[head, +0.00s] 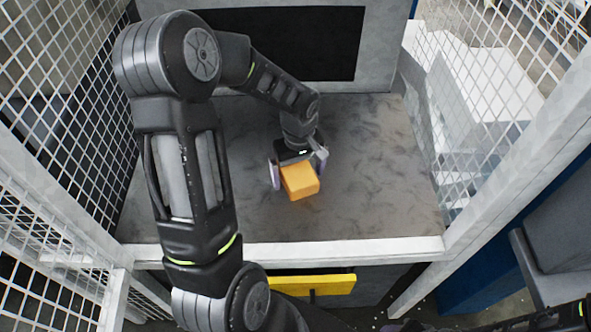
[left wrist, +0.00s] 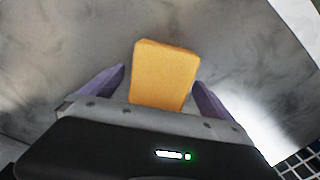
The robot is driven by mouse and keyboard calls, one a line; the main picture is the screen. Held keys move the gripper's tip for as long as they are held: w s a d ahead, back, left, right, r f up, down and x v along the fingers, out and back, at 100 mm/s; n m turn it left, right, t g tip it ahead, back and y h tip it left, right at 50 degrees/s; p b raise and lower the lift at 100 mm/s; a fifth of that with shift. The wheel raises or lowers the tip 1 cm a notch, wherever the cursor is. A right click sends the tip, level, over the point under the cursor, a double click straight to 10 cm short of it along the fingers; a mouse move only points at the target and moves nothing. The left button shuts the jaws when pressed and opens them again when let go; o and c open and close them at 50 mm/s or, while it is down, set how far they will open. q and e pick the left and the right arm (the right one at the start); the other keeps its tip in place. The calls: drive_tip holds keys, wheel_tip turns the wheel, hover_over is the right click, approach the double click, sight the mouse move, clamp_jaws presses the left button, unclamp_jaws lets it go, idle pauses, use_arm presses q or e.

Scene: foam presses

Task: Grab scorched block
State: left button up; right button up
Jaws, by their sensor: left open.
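An orange-yellow block (head: 300,182) lies on the grey table (head: 375,205), near the middle. No dark scorch mark shows on its visible faces. My left gripper (head: 298,176) is open, with its two fingers on either side of the block. In the left wrist view the block (left wrist: 165,75) lies between the two purple fingers of the left gripper (left wrist: 160,85), with a gap to each finger. Its lower end is hidden behind the gripper body. My right gripper is not seen; only a dark piece of arm shows at the bottom right.
White mesh fences (head: 60,215) stand on the left and right of the table. A grey panel with a dark opening (head: 290,45) stands at the back. A yellow bar (head: 318,284) sits below the front edge. The table around the block is clear.

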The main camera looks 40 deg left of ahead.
use_arm(q)
drive_tip(key=shift+c, duration=0.4)
drive_tip(key=c, duration=1.4)
